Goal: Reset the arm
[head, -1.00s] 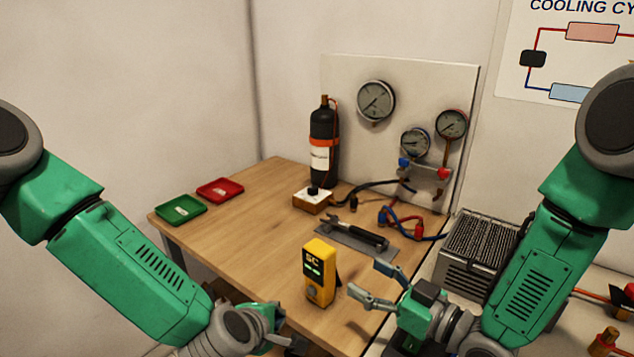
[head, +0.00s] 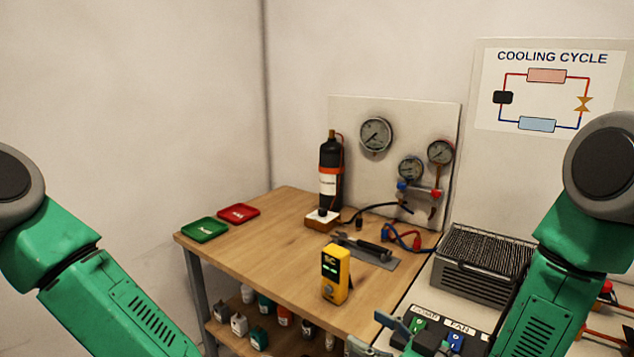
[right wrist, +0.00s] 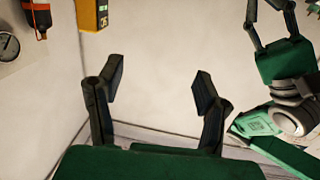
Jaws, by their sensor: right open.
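My right gripper (head: 398,332) is at the bottom edge of the head view, partly cut off, in front of the yellow meter and beside the switch panel. In the right wrist view its two dark fingers (right wrist: 160,92) stand wide apart with nothing between them. My left arm (head: 110,300) runs out of the head view at the bottom, so its gripper is hidden there. The left gripper (right wrist: 268,22) shows at the upper right of the right wrist view, its fingers apart and empty.
The wooden table (head: 265,260) holds a yellow meter (head: 335,273), a tool on a grey mat (head: 385,262), green (head: 204,229) and red (head: 238,213) trays and a black bottle (head: 330,170). A finned unit (head: 485,262) stands at right. Bottles fill the lower shelf.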

